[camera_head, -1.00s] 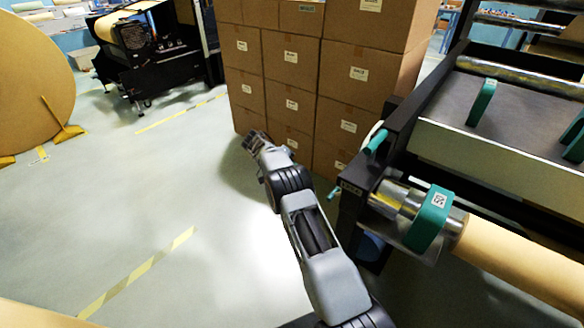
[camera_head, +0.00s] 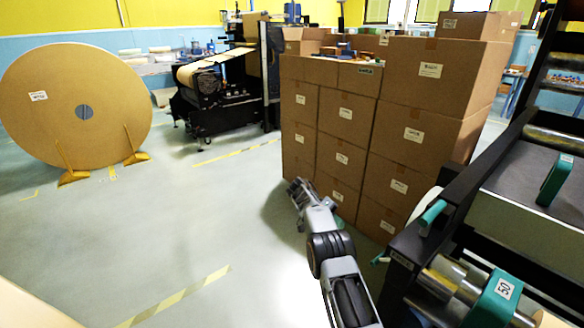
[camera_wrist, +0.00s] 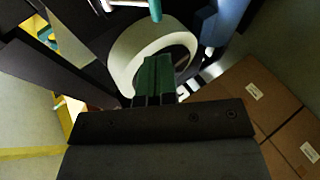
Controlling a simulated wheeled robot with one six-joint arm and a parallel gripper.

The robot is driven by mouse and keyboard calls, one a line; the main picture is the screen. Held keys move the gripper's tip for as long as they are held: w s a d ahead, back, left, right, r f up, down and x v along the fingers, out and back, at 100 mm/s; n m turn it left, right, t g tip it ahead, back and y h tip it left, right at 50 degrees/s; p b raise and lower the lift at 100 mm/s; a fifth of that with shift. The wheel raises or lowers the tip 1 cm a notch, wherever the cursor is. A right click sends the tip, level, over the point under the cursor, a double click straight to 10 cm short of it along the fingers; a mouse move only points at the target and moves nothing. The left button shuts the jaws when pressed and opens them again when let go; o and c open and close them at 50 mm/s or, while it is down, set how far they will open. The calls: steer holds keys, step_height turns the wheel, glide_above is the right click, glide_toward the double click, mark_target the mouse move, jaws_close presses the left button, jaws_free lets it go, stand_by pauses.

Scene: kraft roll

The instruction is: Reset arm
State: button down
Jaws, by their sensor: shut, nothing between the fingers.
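My gripper (camera_head: 298,188) is at the end of my arm, low in front of the stacked boxes in the head view. In the wrist view my gripper (camera_wrist: 155,80) shows its green fingers close together, shut with nothing between them. Beyond the fingers, a white roll (camera_wrist: 150,50) lies inside a dark machine frame. The head view does not show clearly whether the gripper touches the boxes.
A stack of cardboard boxes (camera_head: 345,115) stands in the middle. A machine with a teal clamp (camera_head: 497,297) is at the right. A large kraft roll (camera_head: 60,90) stands at the left by a black machine (camera_head: 215,100). The left floor is open.

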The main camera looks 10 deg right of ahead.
step_height(320, 180, down, 6)
steer(key=n+t, duration=0.1)
steer(key=n, duration=0.3)
steer(key=s+a+r+n+t+y+p, duration=0.3)
steer(key=s+r+p, duration=0.6)
steer(key=s+r, duration=0.6)
steer(key=s+a+r+n+t+y+p, duration=0.2)
steer(key=s+a+r+t+y+p, duration=0.4)
steer(key=s+r, duration=0.9)
step_height(320, 180, up, 7)
steer(key=a+t+p, duration=0.1)
steer(key=a+p, duration=0.1)
steer(key=p, duration=0.1)
steer(key=shift+n+t+p, duration=0.3)
steer(key=shift+n+p, duration=0.1)
steer(key=shift+a, duration=0.15)
